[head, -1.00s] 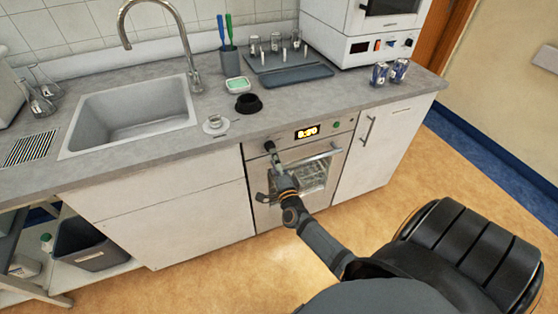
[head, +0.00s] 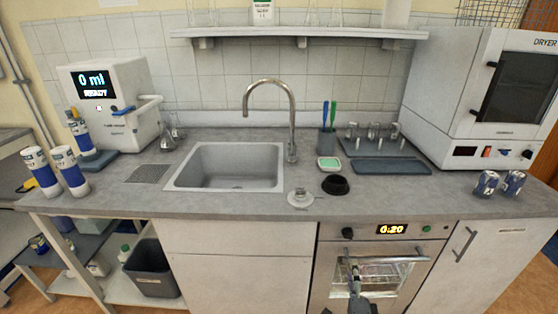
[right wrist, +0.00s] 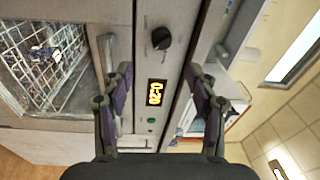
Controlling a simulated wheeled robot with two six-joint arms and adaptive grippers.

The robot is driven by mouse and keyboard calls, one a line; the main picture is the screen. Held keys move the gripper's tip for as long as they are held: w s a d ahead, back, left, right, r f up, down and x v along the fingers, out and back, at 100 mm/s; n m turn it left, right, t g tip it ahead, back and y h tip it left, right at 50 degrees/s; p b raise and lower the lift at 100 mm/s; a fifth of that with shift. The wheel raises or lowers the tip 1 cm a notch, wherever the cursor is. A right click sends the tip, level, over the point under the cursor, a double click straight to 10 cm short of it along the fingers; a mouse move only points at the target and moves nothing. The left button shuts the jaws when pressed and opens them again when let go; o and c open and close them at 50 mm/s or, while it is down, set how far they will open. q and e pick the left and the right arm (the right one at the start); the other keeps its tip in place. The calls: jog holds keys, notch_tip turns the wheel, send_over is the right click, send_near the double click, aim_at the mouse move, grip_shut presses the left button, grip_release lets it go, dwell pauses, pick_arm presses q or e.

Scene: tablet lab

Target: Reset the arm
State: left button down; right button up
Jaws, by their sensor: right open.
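My right gripper (head: 354,264) shows at the bottom of the head view, in front of the washer's glass door (head: 385,280). In the right wrist view my right gripper (right wrist: 160,85) is open, with nothing between its fingers. Its fingers frame the washer's control panel, with a dark knob (right wrist: 161,38) and a lit display (right wrist: 156,93) reading 0:20. The door looks shut, and a wire rack (right wrist: 45,60) shows behind the glass. My left gripper is not in view.
The counter above holds a sink (head: 225,165), a black ring-shaped stand (head: 335,185), a green-filled dish (head: 328,163), a grey tray (head: 392,167) and two cans. A dryer (head: 490,100) stands at the right, a water dispenser (head: 112,105) at the left. The door handle (head: 395,260) sticks out.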

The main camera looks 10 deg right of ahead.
jog(key=s+a+f+n+g+y+p, duration=0.15)
jog(key=s+f+n, duration=0.25)
jog(key=f, duration=0.5)
jog(key=s+a+f+n+g+y, duration=0.1)
jog(key=s+f+n+g+y, duration=0.2)
jog(key=f, duration=0.5)
jog(key=s+a+f+n+g+y+p, duration=0.1)
jog(key=s+a+f+n+g, duration=0.15)
jog(key=s+f+n, duration=0.45)
jog(key=s+f+n+g, duration=0.3)
jog(key=s+f, duration=0.4)
jog(key=s, duration=0.5)
jog(key=s+f+n+g, duration=0.3)
jog(key=s+f+g, duration=0.3)
jog(key=s, duration=0.6)
notch_tip(320, 180, down, 2)
jog(key=shift+d+f+n+g+p, duration=0.25)
jog(key=shift+n+g+p, duration=0.05)
jog(key=shift+n+p, duration=0.1)
